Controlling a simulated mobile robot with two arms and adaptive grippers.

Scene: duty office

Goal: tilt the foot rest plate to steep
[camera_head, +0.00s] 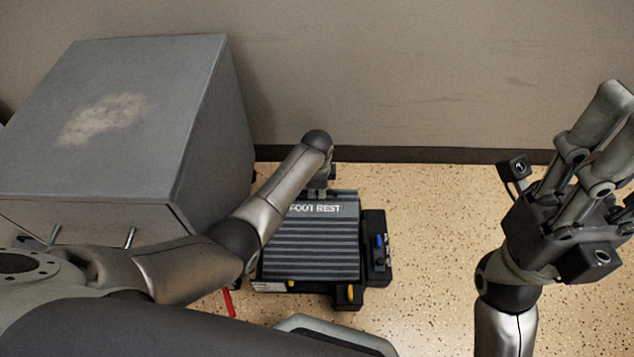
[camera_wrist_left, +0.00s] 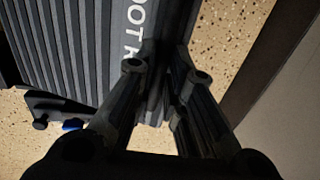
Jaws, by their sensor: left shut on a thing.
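The foot rest (camera_head: 312,250) stands on the floor. Its dark ribbed plate has white "FOOT REST" lettering near the far edge. The plate also shows in the left wrist view (camera_wrist_left: 75,50). My left gripper (camera_head: 318,188) is at the far edge of the plate, partly hidden by my arm. In the left wrist view its fingers (camera_wrist_left: 165,72) are shut on that edge beside the lettering. A side unit with a blue knob (camera_head: 379,241) is on the right of the plate. My right gripper (camera_head: 600,150) is raised at the far right, away from the foot rest.
A grey cabinet (camera_head: 120,110) with a worn patch on top stands to the left of the foot rest. The wall (camera_head: 420,80) and its dark skirting are close behind. Speckled floor (camera_head: 440,240) is clear to the right. A thin red item (camera_head: 229,303) shows near the cabinet.

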